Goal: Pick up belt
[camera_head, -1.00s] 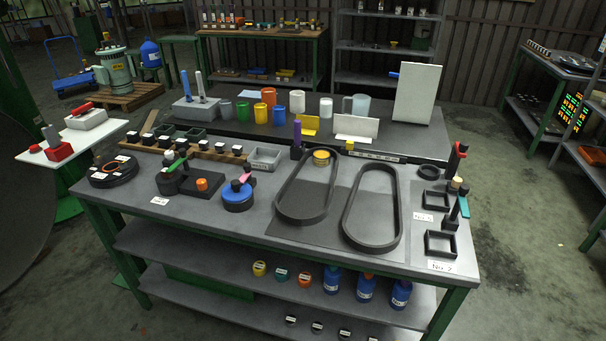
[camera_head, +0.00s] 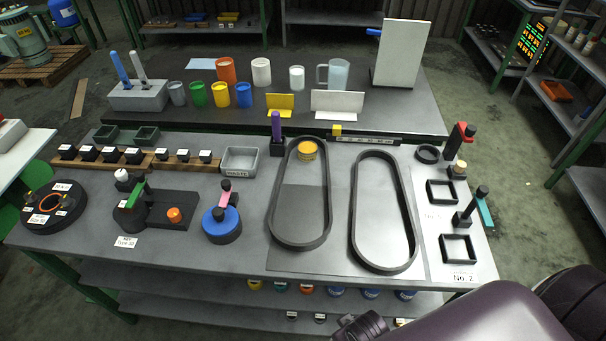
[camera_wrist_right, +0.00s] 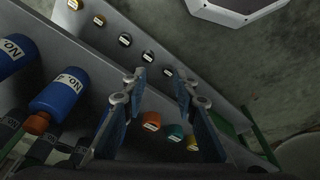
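Two dark oval loops, which look like belts, lie side by side on the grey workbench. The left loop (camera_head: 275,200) has a yellow round piece (camera_head: 307,151) inside its far end. The right loop (camera_head: 409,215) is empty inside. My right arm comes in at the lower right of the head view, in front of the bench and apart from both loops. In the right wrist view my right gripper (camera_wrist_right: 156,90) is open, with nothing between its fingers. That view shows bottles and small round pots on a shelf, and no loop. My left gripper is not in view.
Square black frames (camera_head: 441,191) and upright tools stand right of the loops. A blue round part (camera_head: 221,225) and a grey tray (camera_head: 240,160) are to the left. A second table (camera_head: 200,122) with cups is behind. Blue bottles (camera_wrist_right: 59,91) stand on the shelf below.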

